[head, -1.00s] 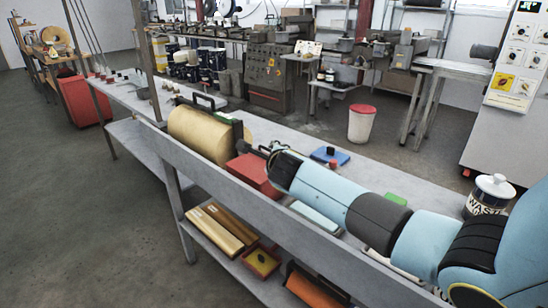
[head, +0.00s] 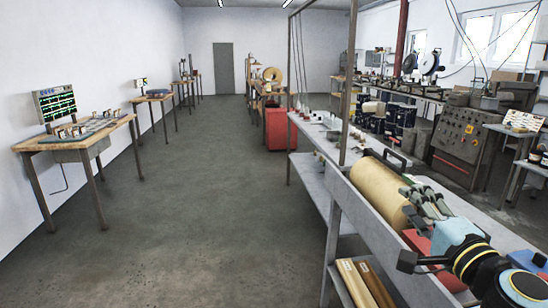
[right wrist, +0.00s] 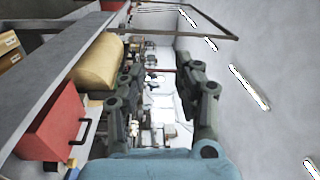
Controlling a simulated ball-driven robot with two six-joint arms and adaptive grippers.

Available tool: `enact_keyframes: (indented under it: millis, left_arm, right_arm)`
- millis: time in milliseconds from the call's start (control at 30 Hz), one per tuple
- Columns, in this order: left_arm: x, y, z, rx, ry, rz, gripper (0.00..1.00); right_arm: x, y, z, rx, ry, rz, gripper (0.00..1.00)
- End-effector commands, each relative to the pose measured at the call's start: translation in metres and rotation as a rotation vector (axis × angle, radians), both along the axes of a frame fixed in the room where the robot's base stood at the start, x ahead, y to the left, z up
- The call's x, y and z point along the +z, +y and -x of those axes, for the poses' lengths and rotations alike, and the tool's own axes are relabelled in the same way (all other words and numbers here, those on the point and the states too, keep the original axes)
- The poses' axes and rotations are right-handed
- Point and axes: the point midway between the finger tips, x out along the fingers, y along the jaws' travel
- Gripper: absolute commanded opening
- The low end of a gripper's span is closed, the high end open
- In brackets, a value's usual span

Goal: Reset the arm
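My right gripper (head: 430,203) is at the right of the head view, above the grey bench and in front of the tan roll. In the right wrist view its two dark fingers (right wrist: 160,98) stand apart with nothing between them. The tan roll (head: 372,188) lies on the bench, partly behind the fingers; it also shows in the right wrist view (right wrist: 98,64). A red box (head: 420,243) lies on the bench below my right arm, partly hidden. My left gripper is not in view.
A wooden table (head: 82,146) stands by the left wall. The floor between is clear.

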Motion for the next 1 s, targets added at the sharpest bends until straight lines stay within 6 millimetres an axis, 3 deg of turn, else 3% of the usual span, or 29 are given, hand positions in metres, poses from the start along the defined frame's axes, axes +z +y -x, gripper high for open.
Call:
enact_keyframes:
  millis: [33,100,200,267,400,500,800,867,1000]
  left_arm:
    - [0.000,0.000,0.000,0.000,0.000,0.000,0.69]
    - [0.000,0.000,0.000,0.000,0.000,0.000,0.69]
    - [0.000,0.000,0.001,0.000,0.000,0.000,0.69]
    - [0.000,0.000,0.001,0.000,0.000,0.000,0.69]
    - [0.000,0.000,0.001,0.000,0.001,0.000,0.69]
    - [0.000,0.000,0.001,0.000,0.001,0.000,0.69]
    - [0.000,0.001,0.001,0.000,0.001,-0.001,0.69]
    - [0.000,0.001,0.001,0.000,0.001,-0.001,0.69]
    - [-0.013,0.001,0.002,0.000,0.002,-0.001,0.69]
  right_arm:
    - [0.003,0.037,0.021,0.131,-0.006,0.140,0.33]
    - [-0.004,0.083,0.054,0.316,0.015,0.359,0.33]
    - [-0.032,0.123,0.107,0.537,0.111,0.666,0.33]
    - [-0.052,0.130,0.137,0.632,0.195,0.824,0.33]
    - [-0.085,0.116,0.190,0.759,0.402,1.083,0.33]
    - [-0.097,0.097,0.220,0.801,0.543,1.204,0.33]
    - [-0.102,0.033,0.296,0.822,0.946,1.417,0.33]
    - [-0.099,0.021,0.311,0.815,1.022,1.440,0.33]
    - [-0.148,0.017,0.302,0.825,1.043,1.433,0.33]
